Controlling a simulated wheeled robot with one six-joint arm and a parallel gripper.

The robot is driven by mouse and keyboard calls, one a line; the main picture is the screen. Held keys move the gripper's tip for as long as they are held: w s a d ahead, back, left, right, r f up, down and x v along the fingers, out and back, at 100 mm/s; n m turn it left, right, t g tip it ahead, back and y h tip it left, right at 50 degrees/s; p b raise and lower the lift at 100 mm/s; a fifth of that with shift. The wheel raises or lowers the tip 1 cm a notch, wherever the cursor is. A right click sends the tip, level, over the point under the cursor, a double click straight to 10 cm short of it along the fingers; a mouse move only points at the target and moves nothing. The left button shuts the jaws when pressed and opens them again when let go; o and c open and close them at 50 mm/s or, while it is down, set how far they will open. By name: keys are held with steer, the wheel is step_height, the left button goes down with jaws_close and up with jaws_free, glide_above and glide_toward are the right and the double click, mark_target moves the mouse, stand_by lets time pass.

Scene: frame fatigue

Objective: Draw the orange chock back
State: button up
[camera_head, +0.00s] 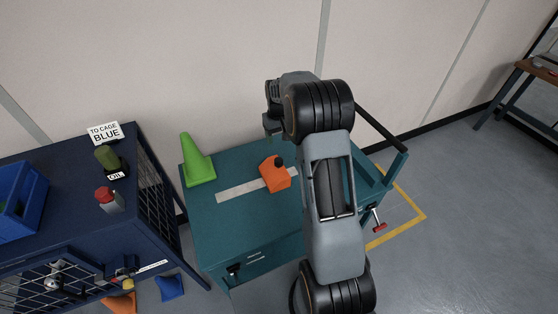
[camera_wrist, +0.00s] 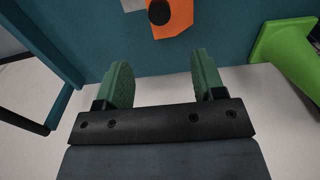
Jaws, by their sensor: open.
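The orange chock (camera_head: 274,174) with a black knob sits on the teal cart top (camera_head: 218,237), on a pale strip (camera_head: 238,191). In the wrist view the chock (camera_wrist: 173,16) shows at the top edge, partly cut off, ahead of the fingers. My gripper (camera_wrist: 164,82) is open and empty, its two green fingers apart and short of the chock.
A green cone (camera_head: 197,161) stands on the cart left of the chock; it also shows in the wrist view (camera_wrist: 290,52). A dark blue cage bench (camera_head: 60,222) with a blue bin (camera_head: 18,205) and bottles stands to the left. A wall runs behind the cart.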

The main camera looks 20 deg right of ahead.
mark_target(278, 160)
step_height(278, 160, down, 13)
steer(key=shift+f+p, duration=0.2)
steer(key=shift+p, duration=0.85)
jaws_close()
